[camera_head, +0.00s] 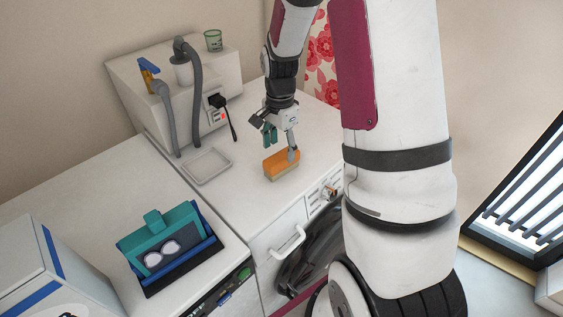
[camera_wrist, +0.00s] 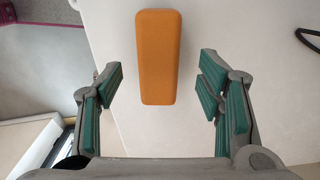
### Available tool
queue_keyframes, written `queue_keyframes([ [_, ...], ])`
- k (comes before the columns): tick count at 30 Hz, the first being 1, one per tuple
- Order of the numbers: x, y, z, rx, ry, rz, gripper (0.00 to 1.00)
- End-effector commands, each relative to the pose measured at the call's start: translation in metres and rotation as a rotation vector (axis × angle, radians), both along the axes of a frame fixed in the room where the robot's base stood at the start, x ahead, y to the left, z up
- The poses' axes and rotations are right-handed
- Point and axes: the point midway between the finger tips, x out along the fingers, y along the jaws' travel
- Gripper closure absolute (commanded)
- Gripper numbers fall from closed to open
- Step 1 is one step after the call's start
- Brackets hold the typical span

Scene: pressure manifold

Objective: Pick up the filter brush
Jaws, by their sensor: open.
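The filter brush (camera_head: 281,164) is an orange block with a paler bristle side underneath. It lies on the white countertop near its front edge. In the wrist view the orange back of the brush (camera_wrist: 160,55) points away from me, centred between my fingers and mostly beyond their tips. My gripper (camera_head: 281,146) is just above the brush in the head view. Its green-padded fingers are spread wide in the wrist view (camera_wrist: 163,82), with clear gaps on both sides of the brush. Nothing is held.
A shallow white tray (camera_head: 207,167) lies left of the brush. Behind it stands a white unit (camera_head: 219,77) with grey hoses and a black-handled part (camera_head: 219,102). A teal case (camera_head: 165,240) sits on the left counter. A handle (camera_head: 288,243) juts from the front below.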

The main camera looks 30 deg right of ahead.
Motion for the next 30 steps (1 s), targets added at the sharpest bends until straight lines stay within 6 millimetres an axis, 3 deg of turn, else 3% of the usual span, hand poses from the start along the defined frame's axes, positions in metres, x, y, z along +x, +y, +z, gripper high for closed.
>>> queue_keyframes([
  [12,-0.001,-0.004,-0.048,0.001,0.001,0.000,0.39],
  [21,-0.001,-0.004,-0.052,0.000,-0.001,0.000,0.39],
  [28,-0.001,-0.004,-0.052,0.000,-0.001,0.000,0.91],
  [30,-0.001,-0.004,-0.052,0.000,-0.001,0.000,0.93],
])
